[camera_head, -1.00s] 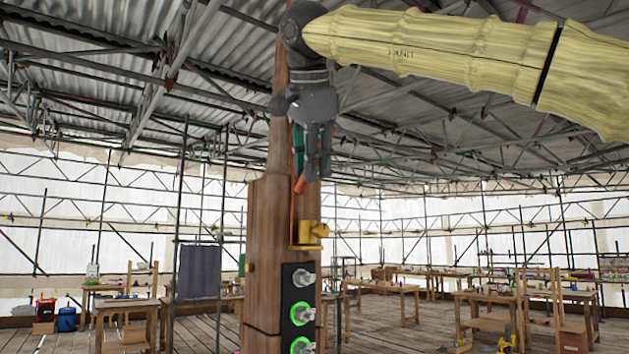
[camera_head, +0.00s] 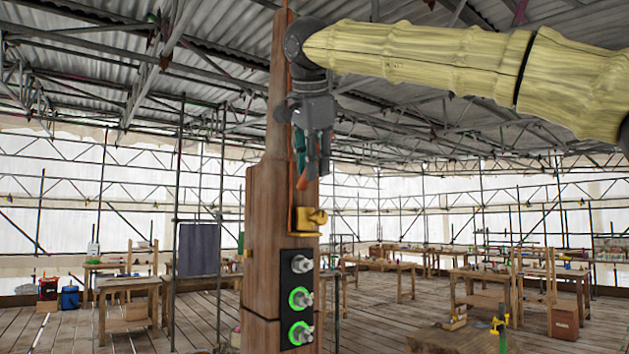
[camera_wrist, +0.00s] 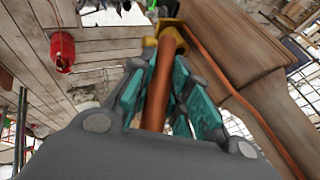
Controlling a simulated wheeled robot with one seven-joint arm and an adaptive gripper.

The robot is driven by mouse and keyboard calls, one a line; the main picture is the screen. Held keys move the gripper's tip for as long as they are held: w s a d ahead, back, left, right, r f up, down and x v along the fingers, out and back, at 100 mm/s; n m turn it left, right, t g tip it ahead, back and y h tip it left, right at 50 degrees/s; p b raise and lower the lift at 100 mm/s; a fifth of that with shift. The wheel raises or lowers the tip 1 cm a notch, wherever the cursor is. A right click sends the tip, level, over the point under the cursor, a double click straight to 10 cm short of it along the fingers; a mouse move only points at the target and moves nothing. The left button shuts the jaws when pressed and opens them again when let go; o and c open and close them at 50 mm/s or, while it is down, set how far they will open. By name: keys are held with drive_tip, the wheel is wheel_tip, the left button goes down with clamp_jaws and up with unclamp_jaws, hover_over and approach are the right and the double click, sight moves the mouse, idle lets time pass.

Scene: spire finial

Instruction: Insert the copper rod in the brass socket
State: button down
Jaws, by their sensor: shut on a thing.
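My gripper (camera_head: 313,165) is shut on the copper rod (camera_head: 302,181), whose lower end points down. In the wrist view, the rod (camera_wrist: 157,88) runs between the teal finger pads of my gripper (camera_wrist: 168,112) toward the brass socket (camera_wrist: 171,36). The socket (camera_head: 307,218) is fixed to the wooden spire's face, below the gripper. In the head view, a gap shows between rod and socket. In the wrist view, the rod's far end overlaps the socket, so its alignment is hard to tell. The rod's upper part is hidden by the gripper.
The wooden spire (camera_head: 262,240) stands close behind my gripper. A copper strip (camera_wrist: 225,80) runs along it. Below the socket is a black panel (camera_head: 298,280) with several silver knobs, two with green rings. Workbenches (camera_head: 400,275) stand farther back.

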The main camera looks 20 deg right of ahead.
drive_tip(key=w, duration=0.2)
drive_tip(key=w+d+p, duration=0.1)
drive_tip(key=w, duration=0.1)
drive_tip(key=w+d+p, duration=0.1)
drive_tip(key=shift+w+f, duration=0.15)
drive_tip(key=shift+w, duration=0.25)
drive_tip(key=p+x, duration=0.3)
drive_tip(key=x, duration=0.1)
drive_tip(key=shift+d+f, duration=0.1)
drive_tip(key=c, duration=1.3)
unclamp_jaws()
drive_tip(key=shift+c, duration=0.2)
drive_tip(key=shift+f, duration=0.1)
